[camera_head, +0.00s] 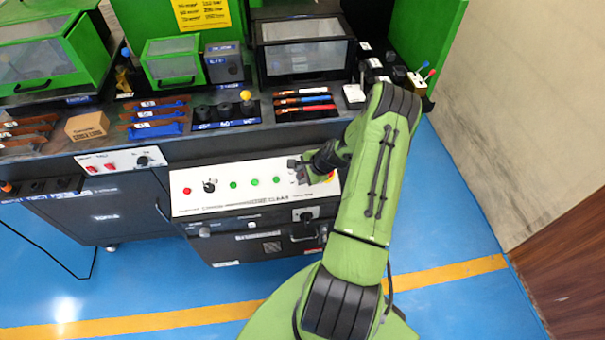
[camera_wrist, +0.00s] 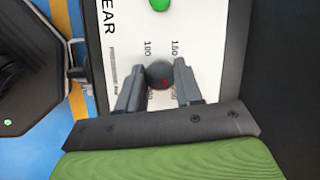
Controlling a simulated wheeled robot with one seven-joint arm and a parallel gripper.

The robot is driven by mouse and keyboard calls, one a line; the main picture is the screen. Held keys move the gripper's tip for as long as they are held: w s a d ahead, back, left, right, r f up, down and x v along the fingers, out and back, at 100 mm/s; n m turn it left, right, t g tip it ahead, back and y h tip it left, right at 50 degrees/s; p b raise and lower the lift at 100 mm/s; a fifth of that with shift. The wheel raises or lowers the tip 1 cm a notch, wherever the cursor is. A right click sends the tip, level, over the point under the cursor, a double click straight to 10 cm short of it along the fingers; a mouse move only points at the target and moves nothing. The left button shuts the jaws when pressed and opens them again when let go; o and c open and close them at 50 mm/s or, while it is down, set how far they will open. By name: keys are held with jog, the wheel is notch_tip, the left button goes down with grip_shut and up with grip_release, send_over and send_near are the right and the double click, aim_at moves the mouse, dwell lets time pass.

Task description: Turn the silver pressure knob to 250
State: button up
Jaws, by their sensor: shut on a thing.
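The pressure knob (camera_wrist: 160,74) shows in the wrist view as a round grey knob on a white panel. A short red mark on it points down and slightly right in the picture. The printed numbers 100 and 150 stand above it; other numbers lower down are partly hidden by the fingers and cannot be read. My gripper (camera_wrist: 158,80) has one finger on each side of the knob and is shut on it. In the head view my gripper (camera_head: 301,169) is at the right part of the white control panel (camera_head: 215,206) and hides the knob.
Left of my gripper on the panel are green buttons (camera_head: 255,182), a black selector (camera_head: 209,186) and a red button (camera_head: 187,190). A black switch (camera_head: 305,215) sits below. The blue floor at right is clear.

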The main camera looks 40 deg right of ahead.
jog(key=shift+m, duration=0.5)
jog(key=o, duration=1)
jog(key=shift+o, duration=0.2)
jog(key=p+v, duration=0.4)
jog(key=v, duration=1.1)
jog(key=shift+s, duration=0.5)
jog(key=shift+r, duration=0.15)
